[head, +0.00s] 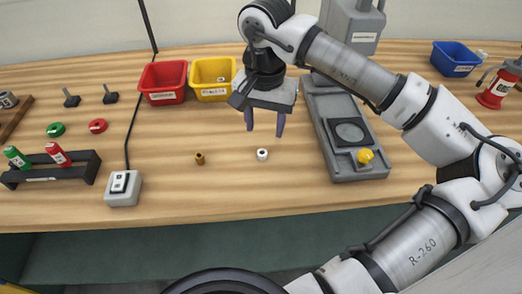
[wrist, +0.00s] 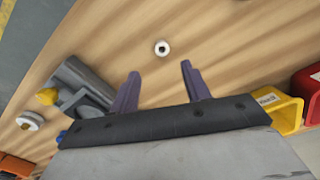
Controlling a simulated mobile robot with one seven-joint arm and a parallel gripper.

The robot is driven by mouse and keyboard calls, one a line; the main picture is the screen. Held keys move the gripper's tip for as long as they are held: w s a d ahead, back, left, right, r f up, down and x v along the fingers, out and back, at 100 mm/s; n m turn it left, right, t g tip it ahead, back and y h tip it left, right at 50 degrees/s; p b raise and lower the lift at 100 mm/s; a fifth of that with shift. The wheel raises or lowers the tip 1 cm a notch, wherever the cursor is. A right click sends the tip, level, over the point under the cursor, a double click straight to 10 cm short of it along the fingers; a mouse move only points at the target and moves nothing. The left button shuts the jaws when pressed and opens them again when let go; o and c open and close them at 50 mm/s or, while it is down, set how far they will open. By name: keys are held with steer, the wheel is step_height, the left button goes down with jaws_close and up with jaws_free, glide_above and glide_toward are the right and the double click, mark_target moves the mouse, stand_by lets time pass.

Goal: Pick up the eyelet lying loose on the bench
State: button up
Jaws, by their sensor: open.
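The eyelet looks like a small white ring with a dark hole. It lies on the wooden bench (head: 228,190) near the middle (head: 262,154), and it also shows beyond the fingertips in the wrist view (wrist: 162,48). My gripper (head: 264,132) points down above the bench, with its two purple fingers apart and nothing between them. In the wrist view the fingers (wrist: 160,70) stand either side of the line to the eyelet and do not touch it. The eyelet is fully visible.
A small brown cylinder (head: 200,158) stands left of the eyelet. A grey fixture with a yellow knob (head: 365,156) is to the right. Red (head: 163,82) and yellow (head: 212,78) bins are behind. A grey switch box (head: 124,188) sits front left. The bench around the eyelet is clear.

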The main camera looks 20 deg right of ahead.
mark_target(262, 151)
steer(key=shift+w+a+f+p, duration=0.15)
steer(key=shift+f+p, duration=0.35)
steer(key=shift+f, duration=1.45)
steer(key=shift+s+a+f+p, duration=0.1)
steer(key=shift+f+p, duration=0.35)
steer(key=shift+f, duration=1.45)
jaws_close()
